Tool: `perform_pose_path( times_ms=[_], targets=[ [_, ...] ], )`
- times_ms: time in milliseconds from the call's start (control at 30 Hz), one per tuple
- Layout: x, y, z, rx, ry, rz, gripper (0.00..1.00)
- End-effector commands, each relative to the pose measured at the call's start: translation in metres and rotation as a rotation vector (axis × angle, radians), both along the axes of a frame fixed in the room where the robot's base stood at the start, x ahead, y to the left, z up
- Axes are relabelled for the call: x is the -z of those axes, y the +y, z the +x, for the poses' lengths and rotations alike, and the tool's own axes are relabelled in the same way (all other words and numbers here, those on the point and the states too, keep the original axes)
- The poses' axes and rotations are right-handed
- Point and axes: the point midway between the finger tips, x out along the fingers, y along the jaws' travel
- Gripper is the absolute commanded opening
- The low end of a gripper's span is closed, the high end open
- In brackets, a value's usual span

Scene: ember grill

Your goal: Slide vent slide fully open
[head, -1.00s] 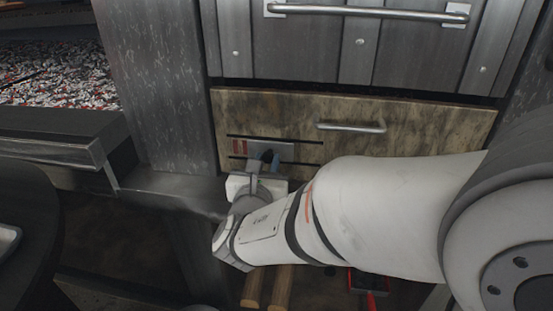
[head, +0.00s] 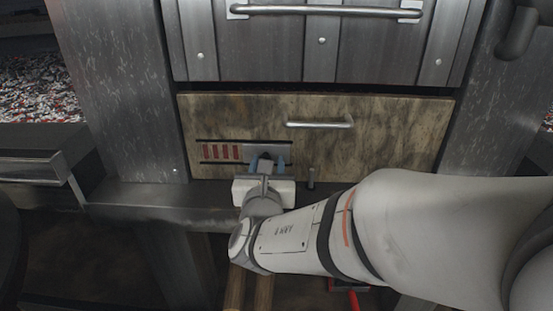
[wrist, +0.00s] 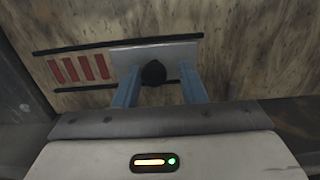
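The vent slide (head: 284,150) is a grey metal plate between two dark rails on the stained wooden panel; it also shows in the wrist view (wrist: 182,51). Its black knob (wrist: 153,73) sticks out at the plate's lower middle. Several red slots (head: 222,152) lie uncovered to the left of the plate; they also show in the wrist view (wrist: 79,69). My gripper (wrist: 161,76) has its two blue fingers apart, one on each side of the knob. The left finger looks close against the knob, with a gap at the right finger. In the head view my gripper (head: 266,165) partly hides the plate's lower edge.
A bar handle (head: 320,124) sits on the wooden panel above and right of the slide. A metal ledge (head: 140,205) runs below the panel, with a small upright peg (head: 311,178) right of my gripper. Steel doors with a long handle (head: 325,11) are above.

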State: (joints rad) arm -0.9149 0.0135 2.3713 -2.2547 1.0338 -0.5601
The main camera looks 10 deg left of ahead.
Motion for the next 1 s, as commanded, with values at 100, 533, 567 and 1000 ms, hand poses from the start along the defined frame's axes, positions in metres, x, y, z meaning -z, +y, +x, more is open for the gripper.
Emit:
perform_pose_path(
  times_ms=[100,533,567,1000],
  targets=[
    [0.000,0.000,0.000,0.000,0.000,0.000,0.44],
    [-0.002,0.000,-0.019,-0.010,0.001,-0.001,0.46],
    [-0.002,-0.001,-0.024,-0.010,0.001,-0.001,0.46],
    [0.000,-0.012,-0.076,-0.006,0.001,-0.001,0.46]
  ],
)
